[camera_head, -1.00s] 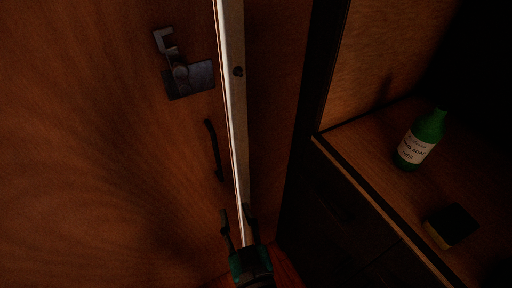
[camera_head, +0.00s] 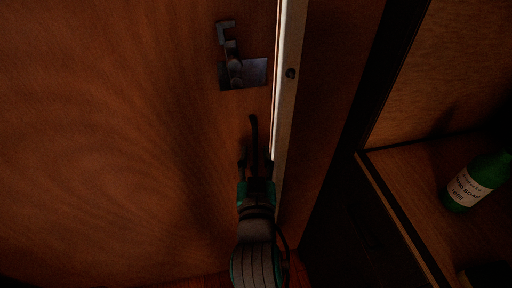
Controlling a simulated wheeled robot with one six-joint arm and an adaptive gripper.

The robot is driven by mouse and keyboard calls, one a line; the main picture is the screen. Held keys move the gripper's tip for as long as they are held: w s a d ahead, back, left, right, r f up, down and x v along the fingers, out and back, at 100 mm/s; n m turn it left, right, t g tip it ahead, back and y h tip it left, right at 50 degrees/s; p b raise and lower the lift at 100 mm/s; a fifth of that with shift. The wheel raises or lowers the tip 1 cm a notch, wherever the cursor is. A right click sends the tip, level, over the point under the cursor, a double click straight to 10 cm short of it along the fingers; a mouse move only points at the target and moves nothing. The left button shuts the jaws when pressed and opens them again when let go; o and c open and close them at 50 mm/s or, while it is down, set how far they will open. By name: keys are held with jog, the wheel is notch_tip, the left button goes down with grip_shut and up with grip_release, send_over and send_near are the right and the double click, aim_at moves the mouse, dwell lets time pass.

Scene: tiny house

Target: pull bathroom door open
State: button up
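The wooden bathroom door (camera_head: 120,130) fills the left of the view. A pale vertical edge strip (camera_head: 285,110) with a dark round spot runs along its right side. A thin black upright handle (camera_head: 253,130) is on the door near that strip, below a grey metal latch (camera_head: 243,72). My gripper (camera_head: 255,165) is at the lower part of the handle, its fingers apart, one on each side of the handle in the picture. My gripper's body hides what is below. Whether the fingers touch the handle is too dark to tell.
A dark-framed wooden cabinet or shelf (camera_head: 410,215) stands at right, with a green soap bottle (camera_head: 470,187) on it. A dark block (camera_head: 487,275) is cut off at the lower right. A strip of reddish floor shows at the bottom.

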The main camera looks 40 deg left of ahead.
jog(key=shift+x, duration=1.35)
grip_shut()
